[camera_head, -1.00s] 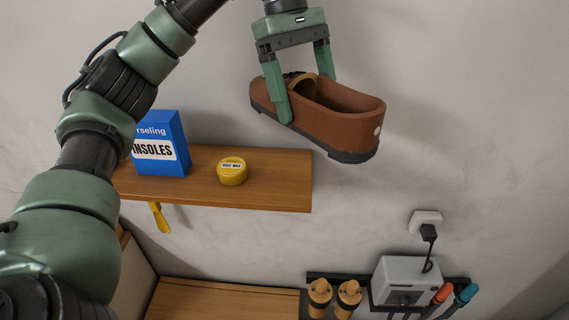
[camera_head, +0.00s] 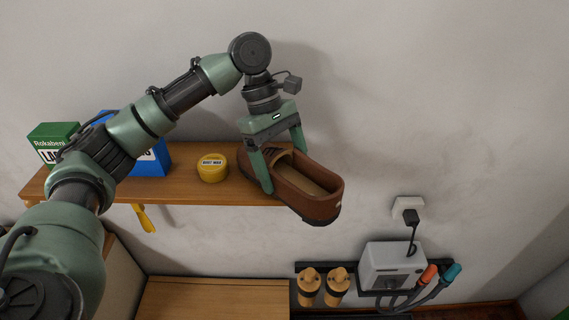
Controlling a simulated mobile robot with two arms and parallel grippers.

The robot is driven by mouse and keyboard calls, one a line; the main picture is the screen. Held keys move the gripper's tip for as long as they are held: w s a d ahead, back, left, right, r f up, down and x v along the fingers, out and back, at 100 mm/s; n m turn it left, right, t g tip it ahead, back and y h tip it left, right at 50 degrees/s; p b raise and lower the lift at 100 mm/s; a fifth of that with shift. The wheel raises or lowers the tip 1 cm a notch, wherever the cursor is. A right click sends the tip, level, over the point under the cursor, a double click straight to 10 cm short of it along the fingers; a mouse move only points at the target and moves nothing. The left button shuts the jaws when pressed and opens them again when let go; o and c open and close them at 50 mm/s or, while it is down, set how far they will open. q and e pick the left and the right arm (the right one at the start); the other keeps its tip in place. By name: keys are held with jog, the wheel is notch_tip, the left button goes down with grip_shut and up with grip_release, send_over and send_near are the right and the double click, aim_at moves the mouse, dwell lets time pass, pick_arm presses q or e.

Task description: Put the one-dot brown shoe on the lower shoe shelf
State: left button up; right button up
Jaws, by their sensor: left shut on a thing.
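My left gripper (camera_head: 284,168) is shut on a brown shoe (camera_head: 318,202), with one finger on each side of it. The shoe has a dark sole and its heel end points to the lower right, with a small pale mark at the heel. It is at the right end of the wooden wall shelf (camera_head: 215,190), overlapping it in the picture; I cannot tell if it touches. A lower wooden surface (camera_head: 215,300) shows at the bottom. My right gripper is not in view.
On the wall shelf stand a yellow tin (camera_head: 212,167), a blue insoles box (camera_head: 155,160) and a green box (camera_head: 54,141). A yellow-handled item (camera_head: 144,217) hangs below. At lower right are two wooden-topped pieces (camera_head: 322,286), a grey box (camera_head: 392,266) and a wall plug (camera_head: 408,209).

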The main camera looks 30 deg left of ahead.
pick_arm(q)
jog(key=shift+f, duration=0.1)
jog(key=o, duration=1.8)
jog(key=shift+f, duration=0.1)
